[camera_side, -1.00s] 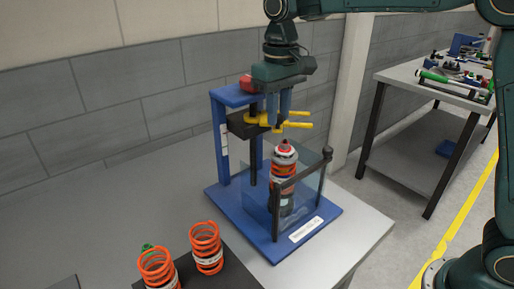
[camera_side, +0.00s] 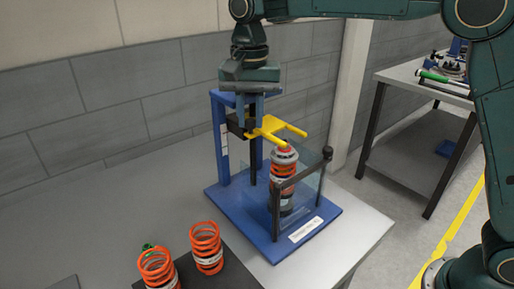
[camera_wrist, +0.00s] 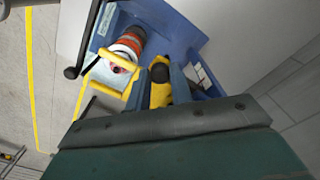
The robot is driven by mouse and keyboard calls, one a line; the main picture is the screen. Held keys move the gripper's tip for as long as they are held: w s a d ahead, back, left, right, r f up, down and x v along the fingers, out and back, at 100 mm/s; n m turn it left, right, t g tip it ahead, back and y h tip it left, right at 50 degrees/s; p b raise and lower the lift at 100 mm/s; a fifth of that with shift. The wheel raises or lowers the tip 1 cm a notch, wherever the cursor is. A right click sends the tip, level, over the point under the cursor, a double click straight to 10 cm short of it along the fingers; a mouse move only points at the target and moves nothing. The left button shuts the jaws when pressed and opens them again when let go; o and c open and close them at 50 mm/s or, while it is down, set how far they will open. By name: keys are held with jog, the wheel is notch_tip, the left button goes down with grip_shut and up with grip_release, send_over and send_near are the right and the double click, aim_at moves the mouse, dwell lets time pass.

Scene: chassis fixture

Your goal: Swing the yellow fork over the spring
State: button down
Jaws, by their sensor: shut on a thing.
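The yellow fork (camera_side: 291,131) is on the blue fixture (camera_side: 222,150), above the orange spring (camera_side: 284,170). The spring stands upright around a shock body inside the fixture. My gripper (camera_side: 253,122) is shut on the fork near its pivot end. The wrist view shows my two fingers (camera_wrist: 161,88) either side of the fork's yellow hub. There the fork's prongs (camera_wrist: 103,88) lie across the top end of the spring assembly (camera_wrist: 129,44). Whether the fork touches the spring's top I cannot tell.
A clear guard with a dark handle bar (camera_side: 300,176) stands at the front right of the spring. Two loose orange springs (camera_side: 206,248) stand on a dark mat at the front. The grey tabletop (camera_side: 110,205) is free at left. A second bench (camera_side: 415,130) stands behind at right.

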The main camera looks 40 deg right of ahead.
jog(key=shift+w+a+r+m, duration=0.1)
jog(key=shift+w+a+m, duration=0.1)
jog(key=shift+m, duration=0.1)
jog(key=c, duration=1.2)
grip_release()
jog(key=shift+c, duration=0.2)
notch_tip(320, 180, up, 14)
jog(key=shift+f, duration=0.2)
jog(key=shift+s+d+r, duration=0.1)
jog(key=shift+d, duration=0.05)
